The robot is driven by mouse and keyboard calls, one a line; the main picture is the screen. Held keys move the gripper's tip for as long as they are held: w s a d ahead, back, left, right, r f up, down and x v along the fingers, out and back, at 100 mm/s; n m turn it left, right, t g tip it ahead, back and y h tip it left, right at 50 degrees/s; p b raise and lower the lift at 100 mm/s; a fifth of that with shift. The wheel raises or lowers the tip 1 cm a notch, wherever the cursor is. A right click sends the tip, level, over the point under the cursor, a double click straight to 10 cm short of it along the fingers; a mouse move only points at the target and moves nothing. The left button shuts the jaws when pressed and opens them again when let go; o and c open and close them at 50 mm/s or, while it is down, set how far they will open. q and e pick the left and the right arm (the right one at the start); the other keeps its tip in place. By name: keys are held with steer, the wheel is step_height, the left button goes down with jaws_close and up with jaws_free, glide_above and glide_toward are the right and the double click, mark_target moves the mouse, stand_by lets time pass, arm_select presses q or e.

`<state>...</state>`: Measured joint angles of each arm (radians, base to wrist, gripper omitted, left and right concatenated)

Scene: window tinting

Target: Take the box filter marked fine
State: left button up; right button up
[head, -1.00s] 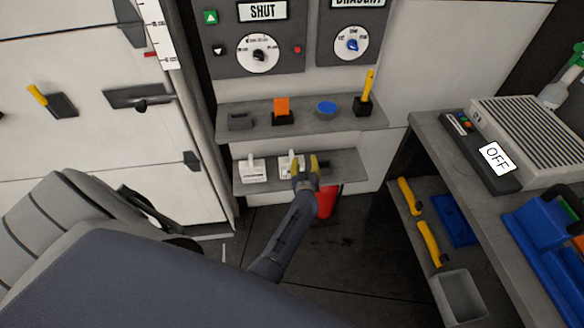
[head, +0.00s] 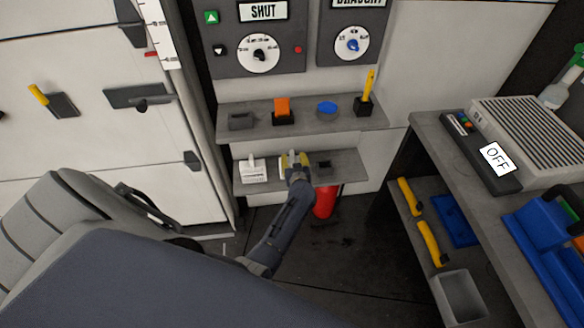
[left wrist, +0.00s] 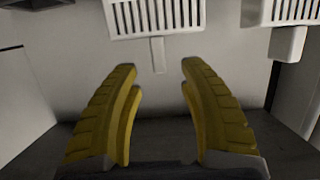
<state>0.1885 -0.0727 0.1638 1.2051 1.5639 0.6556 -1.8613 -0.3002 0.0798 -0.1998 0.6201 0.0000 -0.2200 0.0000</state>
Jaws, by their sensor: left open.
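Two white slotted box filters are on the lower grey shelf (head: 345,160). One filter (head: 253,172) shows clearly at the left in the head view. The other filter (left wrist: 156,17) is mostly hidden behind my left gripper (head: 295,161) in the head view. In the left wrist view its narrow tab (left wrist: 157,55) points toward the gap between my open yellow fingers (left wrist: 158,68), which look empty. Another slotted filter (left wrist: 292,12) is at the upper right there. No "fine" marking is readable on either filter.
A dark holder (head: 324,167) is right of my gripper on the lower shelf. The upper shelf (head: 300,123) above carries an orange item (head: 282,105), a blue disc (head: 327,107) and a yellow-handled tool (head: 367,88). A red cylinder (head: 325,203) stands below.

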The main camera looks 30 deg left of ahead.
mark_target(293, 156)
arm_select(q)
steer(key=shift+x, duration=2.15)
steer(key=shift+c, duration=0.5)
jaws_close()
